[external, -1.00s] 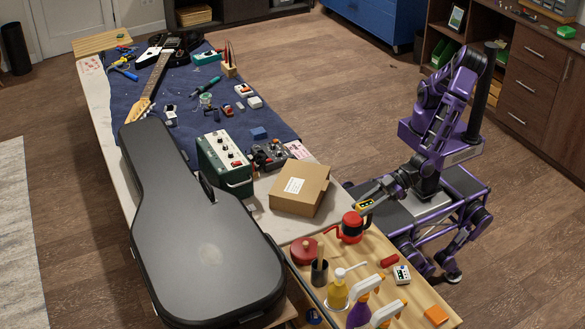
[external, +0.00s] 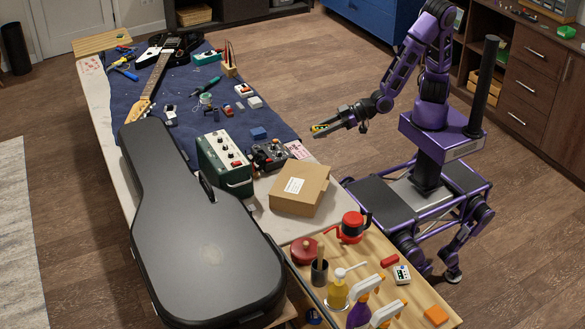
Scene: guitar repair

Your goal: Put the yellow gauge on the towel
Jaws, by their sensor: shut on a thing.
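The yellow gauge (external: 319,128) is small and held at the tip of my gripper (external: 325,127). My gripper is shut on it, in the air to the right of the workbench and above floor level. A large dark blue cloth (external: 215,118), which looks like the towel, is spread over the far part of the bench, to the left of my gripper. The gauge appears apart from the cloth and the bench. The fingers hide part of the gauge.
A guitar (external: 159,72), a green amplifier (external: 226,160) and several tools are on or beside the cloth. A black guitar case (external: 200,240) and a cardboard box (external: 300,189) lie nearer. A red pot (external: 352,228) stands on the wooden table.

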